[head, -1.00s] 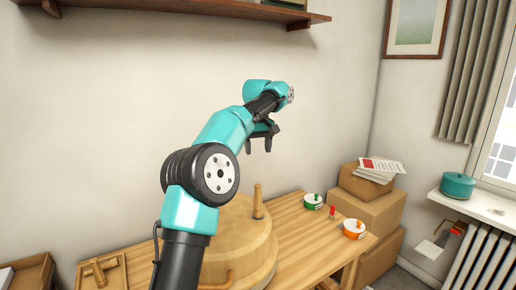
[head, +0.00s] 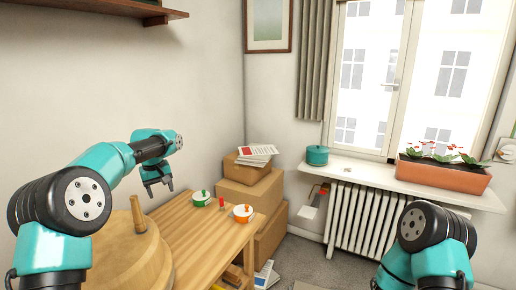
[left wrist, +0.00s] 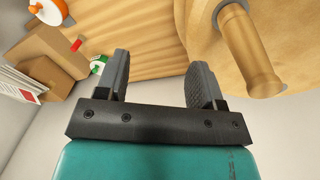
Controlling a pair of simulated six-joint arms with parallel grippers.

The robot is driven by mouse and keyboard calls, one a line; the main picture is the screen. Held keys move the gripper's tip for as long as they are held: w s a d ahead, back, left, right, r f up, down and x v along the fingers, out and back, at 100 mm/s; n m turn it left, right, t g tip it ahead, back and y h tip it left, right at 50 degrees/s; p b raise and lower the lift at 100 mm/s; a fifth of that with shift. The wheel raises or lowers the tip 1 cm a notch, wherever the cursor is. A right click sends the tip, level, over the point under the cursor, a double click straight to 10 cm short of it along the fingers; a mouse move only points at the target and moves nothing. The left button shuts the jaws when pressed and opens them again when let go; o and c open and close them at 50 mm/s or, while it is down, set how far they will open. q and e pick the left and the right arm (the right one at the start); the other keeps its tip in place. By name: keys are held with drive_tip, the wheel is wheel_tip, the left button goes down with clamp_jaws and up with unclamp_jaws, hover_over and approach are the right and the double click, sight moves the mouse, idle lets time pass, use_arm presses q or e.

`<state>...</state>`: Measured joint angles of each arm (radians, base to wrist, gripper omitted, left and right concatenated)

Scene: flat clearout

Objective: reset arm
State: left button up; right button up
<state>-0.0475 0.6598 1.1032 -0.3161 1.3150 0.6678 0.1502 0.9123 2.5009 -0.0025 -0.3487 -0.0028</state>
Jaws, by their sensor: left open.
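My left gripper (head: 158,189) is open and empty, above the wooden table (head: 205,235) and beyond the round wooden piece with an upright handle (head: 138,217). In the left wrist view its two fingers (left wrist: 160,75) are apart with bare table between them. The handle (left wrist: 250,50) shows close by on the right in that view. My right arm (head: 430,240) comes in at the lower right; its gripper is out of view.
Stacked boxes (head: 250,192) fill the corner. A sill with a teal pot (head: 317,155) and planter (head: 443,173) runs above the radiator (head: 362,222).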

use_arm(q)
drive_tip(key=d+f+m, duration=0.1)
drive_tip(key=d+f, duration=0.2)
drive_tip(key=f, duration=0.3)
drive_tip(key=d+f+m+h, duration=0.1)
drive_tip(key=d+f, duration=0.1)
drive_tip(key=f, duration=0.4)
drive_tip(key=d+f+m, duration=0.1)
drive_tip(key=d+f, duration=0.2)
drive_tip(key=f, duration=0.3)
drive_tip(key=s+d+f+m+t+h, duration=0.1)
drive_tip(key=s+d+f, duration=0.3)
drive_tip(key=f, duration=0.4)
drive_tip(key=s+d+f+m+t+h, duration=0.1)
drive_tip(key=s+d+f+m, duration=0.1)
drive_tip(key=s+d+f, duration=0.45)
drive_tip(key=s+a+f, duration=0.2)
drive_tip(key=s+f, duration=0.2)
drive_tip(key=s, duration=0.5)
drive_tip(key=s+a+f+n+g, duration=0.1)
drive_tip(key=s+a+f, duration=0.1)
drive_tip(key=s, duration=0.7)
drive_tip(key=s+a+f+g, duration=0.1)
drive_tip(key=s+a+f, duration=0.1)
drive_tip(key=s+f, duration=0.3)
drive_tip(key=s, duration=0.4)
drive_tip(key=shift+s+f, duration=0.25)
drive_tip(key=shift+f, duration=0.1)
drive_tip(key=shift+w+a, duration=0.1)
drive_tip(key=shift+w, duration=0.05)
